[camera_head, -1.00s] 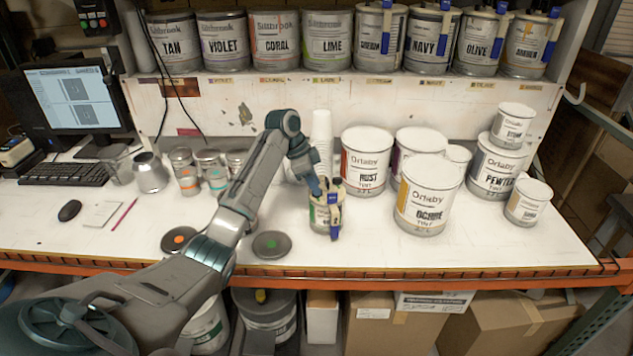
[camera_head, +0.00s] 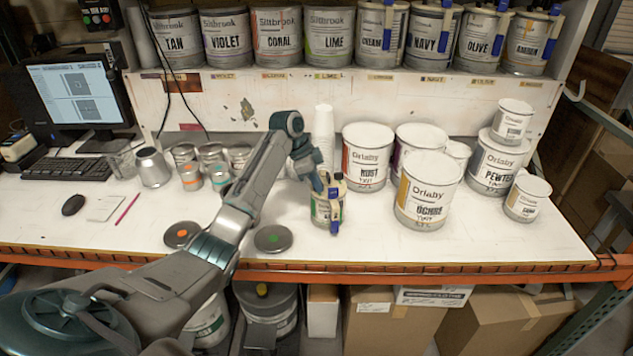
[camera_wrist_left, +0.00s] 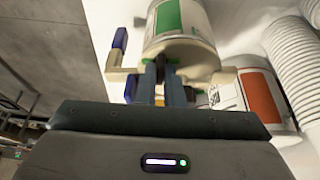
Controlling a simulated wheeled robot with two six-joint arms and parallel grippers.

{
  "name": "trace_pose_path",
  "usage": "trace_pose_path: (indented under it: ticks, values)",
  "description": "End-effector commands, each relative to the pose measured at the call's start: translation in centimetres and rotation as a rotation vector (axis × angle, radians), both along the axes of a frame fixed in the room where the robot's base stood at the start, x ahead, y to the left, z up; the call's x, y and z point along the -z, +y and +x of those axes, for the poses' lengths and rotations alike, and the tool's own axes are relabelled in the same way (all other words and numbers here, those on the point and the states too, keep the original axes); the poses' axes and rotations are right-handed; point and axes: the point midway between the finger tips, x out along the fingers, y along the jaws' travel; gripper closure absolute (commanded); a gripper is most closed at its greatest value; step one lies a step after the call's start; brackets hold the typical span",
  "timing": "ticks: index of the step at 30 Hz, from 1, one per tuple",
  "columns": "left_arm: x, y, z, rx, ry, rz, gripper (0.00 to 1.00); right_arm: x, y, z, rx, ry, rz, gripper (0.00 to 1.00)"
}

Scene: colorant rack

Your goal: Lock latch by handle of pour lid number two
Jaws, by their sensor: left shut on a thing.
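A small can (camera_head: 321,214) with a green label stands upright near the front middle of the bench. It wears a cream pour lid (camera_head: 339,186) with blue handle parts (camera_head: 335,219). In the left wrist view, the can (camera_wrist_left: 200,18), the cream lid (camera_wrist_left: 200,60) and a blue handle piece (camera_wrist_left: 119,40) fill the top. My left gripper (camera_head: 318,184) is at the lid's left side. Its two blue fingers (camera_wrist_left: 161,88) are closed on a part of the lid at the rim, mostly hidden between them. My right gripper is not in view.
Large Orlaby cans (camera_head: 428,195) stand to the right, with stacked white cups (camera_head: 324,135) behind the small can. Two loose round lids (camera_head: 273,239) lie to its left. A shelf (camera_head: 350,84) of labelled cans is at the back. The bench front is clear.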

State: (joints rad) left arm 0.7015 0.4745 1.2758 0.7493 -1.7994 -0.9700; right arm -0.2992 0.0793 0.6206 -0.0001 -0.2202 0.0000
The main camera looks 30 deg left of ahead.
Motion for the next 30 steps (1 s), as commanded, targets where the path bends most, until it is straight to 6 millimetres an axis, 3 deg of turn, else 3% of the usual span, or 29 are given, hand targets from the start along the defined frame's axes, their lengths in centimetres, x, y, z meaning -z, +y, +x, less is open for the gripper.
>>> trace_pose_path:
  ticks: [20,30]
  values:
    - [-0.06,0.00,0.08,0.071,-0.001,-0.001,1.00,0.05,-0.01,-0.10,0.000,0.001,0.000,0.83]
    - [-0.03,0.02,0.20,0.210,0.000,-0.003,1.00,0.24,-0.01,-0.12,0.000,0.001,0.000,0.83]
